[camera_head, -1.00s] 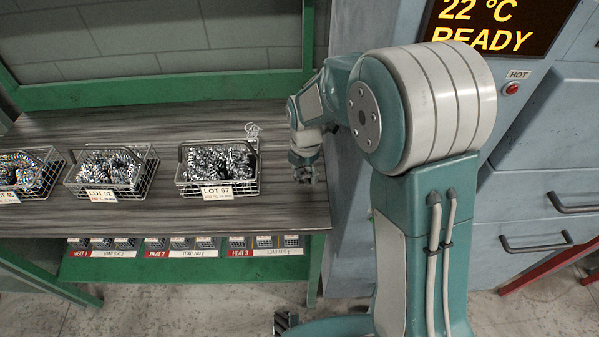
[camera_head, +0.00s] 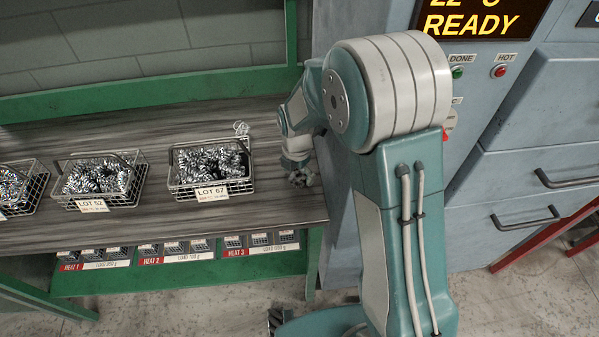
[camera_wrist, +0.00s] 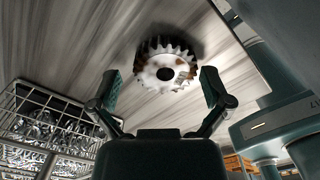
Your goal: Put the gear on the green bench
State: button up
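The gear (camera_wrist: 166,66) is a toothed metal wheel with a dark centre hole and brownish patches. In the wrist view it is against the grey wood-grain top, just beyond and between my fingertips, with a gap on each side. My gripper (camera_wrist: 163,82) is open and does not grasp it. In the head view my gripper (camera_head: 301,178) is low over the right end of the green bench (camera_head: 150,270), which has a green frame and a grey top. The gear cannot be made out in the head view.
Wire baskets of springs stand on the bench; the LOT 67 basket (camera_head: 211,168) is nearest, left of my gripper. The LOT 52 basket (camera_head: 98,180) is farther left. A grey-blue cabinet with a READY display (camera_head: 480,24) stands at right. The strip before the baskets is clear.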

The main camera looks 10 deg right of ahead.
aim_at(294, 176)
jog(key=shift+a, duration=0.65)
jog(key=shift+d, duration=0.15)
notch_tip(294, 176, up, 12)
jog(key=shift+d+r, duration=0.15)
jog(key=shift+d, duration=0.2)
jog(key=shift+a, duration=0.2)
jog(key=shift+s, duration=0.1)
